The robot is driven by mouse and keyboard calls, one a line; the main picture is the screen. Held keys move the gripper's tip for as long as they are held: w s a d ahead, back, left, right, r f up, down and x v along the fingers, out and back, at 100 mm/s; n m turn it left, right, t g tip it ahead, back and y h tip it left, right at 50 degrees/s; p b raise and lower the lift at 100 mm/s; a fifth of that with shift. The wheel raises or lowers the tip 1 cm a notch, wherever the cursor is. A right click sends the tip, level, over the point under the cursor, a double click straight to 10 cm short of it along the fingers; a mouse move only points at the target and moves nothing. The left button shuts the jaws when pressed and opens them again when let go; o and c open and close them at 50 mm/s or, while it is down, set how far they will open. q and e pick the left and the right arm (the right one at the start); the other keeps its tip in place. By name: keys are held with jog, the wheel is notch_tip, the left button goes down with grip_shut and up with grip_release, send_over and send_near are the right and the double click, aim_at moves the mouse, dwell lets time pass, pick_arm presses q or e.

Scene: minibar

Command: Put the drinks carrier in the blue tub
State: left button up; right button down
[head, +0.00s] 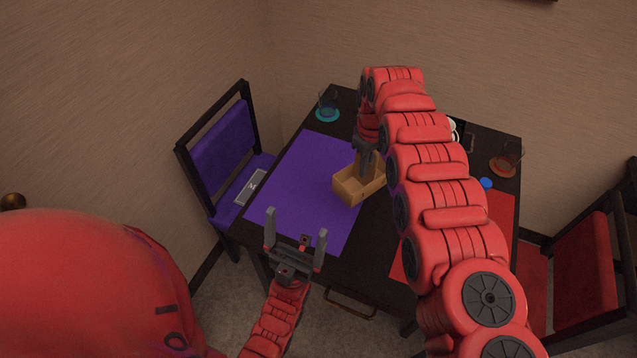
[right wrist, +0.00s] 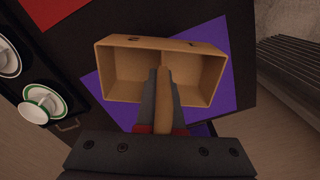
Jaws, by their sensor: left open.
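The drinks carrier (head: 348,189) is an open tan wooden box, over the right edge of the purple mat on the dark table. In the right wrist view the carrier (right wrist: 127,76) shows two empty compartments and a central upright handle. My right gripper (head: 366,150) comes down from above, and its fingers (right wrist: 163,88) close on both sides of that handle. I cannot tell if the carrier touches the table. My left gripper (head: 296,236) is open and empty, at the table's near edge. I see no blue tub in either view.
The purple mat (head: 300,185) has free room left of the carrier. A glass on a teal coaster (head: 327,115) stands at the back left, another glass (head: 505,163) at the right. A small blue disc (head: 486,183) lies near the red mat (head: 490,222). Chairs flank the table.

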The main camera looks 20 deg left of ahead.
aim_at(352, 185)
jog(key=shift+s+a+f+n, duration=0.25)
jog(key=shift+s+a+f, duration=0.15)
jog(key=shift+a, duration=0.25)
jog(key=shift+s+a+f+n, duration=0.25)
jog(key=shift+a+f, duration=0.1)
jog(key=shift+a, duration=0.25)
